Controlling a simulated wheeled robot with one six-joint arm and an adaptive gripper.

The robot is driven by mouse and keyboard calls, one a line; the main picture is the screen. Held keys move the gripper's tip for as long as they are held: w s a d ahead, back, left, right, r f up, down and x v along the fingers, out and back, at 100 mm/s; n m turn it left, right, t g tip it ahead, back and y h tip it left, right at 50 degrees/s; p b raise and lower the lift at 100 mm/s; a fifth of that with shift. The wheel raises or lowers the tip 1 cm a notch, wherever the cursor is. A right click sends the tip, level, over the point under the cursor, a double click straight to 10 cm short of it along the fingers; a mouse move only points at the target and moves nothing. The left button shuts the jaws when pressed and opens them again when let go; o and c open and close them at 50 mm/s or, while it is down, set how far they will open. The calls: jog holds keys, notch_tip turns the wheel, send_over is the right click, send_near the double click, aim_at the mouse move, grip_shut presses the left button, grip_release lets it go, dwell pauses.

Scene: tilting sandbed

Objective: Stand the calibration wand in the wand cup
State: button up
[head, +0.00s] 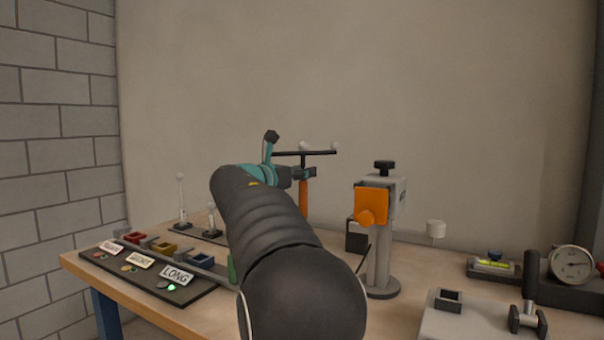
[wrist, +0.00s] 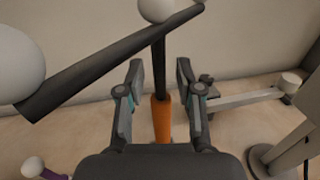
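The calibration wand stands roughly upright, with an orange handle (head: 303,197) and a dark crossbar (head: 304,153) carrying white balls. In the wrist view its orange handle (wrist: 162,120) rises between my fingers, and the dark crossbar (wrist: 110,62) slants across the upper left. My gripper (head: 301,173) is at the wand, near the top of the handle. In the wrist view my gripper (wrist: 160,98) has its fingers either side of the handle, with a gap on both sides. The wand's lower end is hidden. I cannot clearly identify the wand cup.
A grey post with an orange block (head: 371,201) stands right of the wand. A labelled panel (head: 140,268) and small white-balled rods (head: 181,190) are left. A dial gauge (head: 572,264) is far right.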

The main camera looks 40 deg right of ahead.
jog(key=s+a, duration=0.2)
jog(key=a, duration=0.9)
jog(key=shift+s+a+b, duration=0.15)
jog(key=shift+a+b, duration=0.2)
jog(key=shift+a, duration=0.05)
